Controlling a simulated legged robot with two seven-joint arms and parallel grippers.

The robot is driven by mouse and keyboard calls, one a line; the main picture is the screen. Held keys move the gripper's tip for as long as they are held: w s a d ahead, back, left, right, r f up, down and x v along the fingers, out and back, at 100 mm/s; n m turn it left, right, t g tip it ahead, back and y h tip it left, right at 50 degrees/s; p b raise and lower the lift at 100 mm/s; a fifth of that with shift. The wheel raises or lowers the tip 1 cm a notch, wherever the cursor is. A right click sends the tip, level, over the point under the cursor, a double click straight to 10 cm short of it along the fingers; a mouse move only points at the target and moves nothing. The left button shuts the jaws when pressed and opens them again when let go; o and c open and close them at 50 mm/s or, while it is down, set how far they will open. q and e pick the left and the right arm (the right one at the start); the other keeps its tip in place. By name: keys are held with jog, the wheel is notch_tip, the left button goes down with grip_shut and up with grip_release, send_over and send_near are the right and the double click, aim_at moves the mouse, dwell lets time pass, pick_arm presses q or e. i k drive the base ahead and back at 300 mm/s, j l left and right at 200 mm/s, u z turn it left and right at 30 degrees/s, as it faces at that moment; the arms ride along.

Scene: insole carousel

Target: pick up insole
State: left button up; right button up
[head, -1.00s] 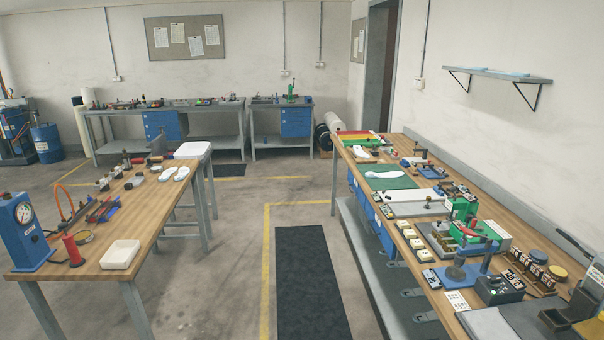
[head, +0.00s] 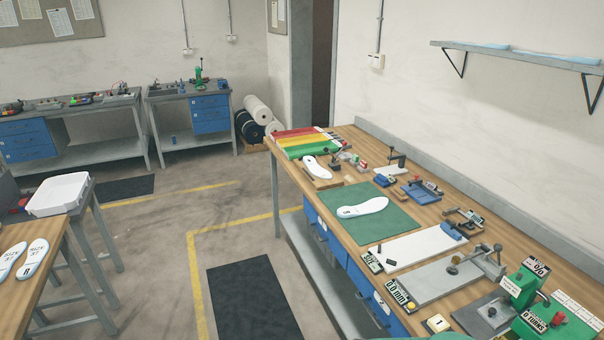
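A white insole (head: 362,207) lies flat on a green mat (head: 345,228) on the right workbench. Another white insole (head: 316,168) lies farther back on a small wooden block on the same bench. Two more white insoles with printed size text lie side by side on the left table, one (head: 32,259) nearer its edge and one (head: 10,258) at the picture's left edge. Neither of my grippers shows in the head view.
The right workbench (head: 455,200) carries tools, fixtures and coloured strips (head: 303,140). A white tray (head: 58,194) stands on a stand at left. A dark floor mat (head: 252,303) lies in the open aisle between the tables. Rolls (head: 257,113) stand by the doorway.

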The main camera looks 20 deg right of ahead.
aim_at(378, 204)
jog(key=i+z, duration=0.15)
jog(key=i, duration=0.3)
jog(key=i+j+z, duration=0.15)
jog(key=i, duration=0.3)
jog(key=i+j+z, duration=0.15)
jog(key=i, duration=0.3)
jog(key=i+j+z, duration=0.1)
jog(key=i, duration=0.35)
jog(key=i+j+z, duration=0.15)
jog(key=i+j, duration=0.2)
jog(key=i+j+z, duration=0.2)
jog(key=z, duration=0.15)
jog(key=i+j+z, duration=0.75)
jog(key=j+z, duration=0.2)
jog(key=i+j+z, duration=0.15)
jog(key=j+z, duration=0.5)
jog(key=j, duration=0.2)
jog(key=i+j+z, duration=0.1)
jog(key=j+z, duration=0.25)
jog(key=j, duration=0.15)
jog(key=j+z, duration=0.15)
jog(key=j, duration=0.3)
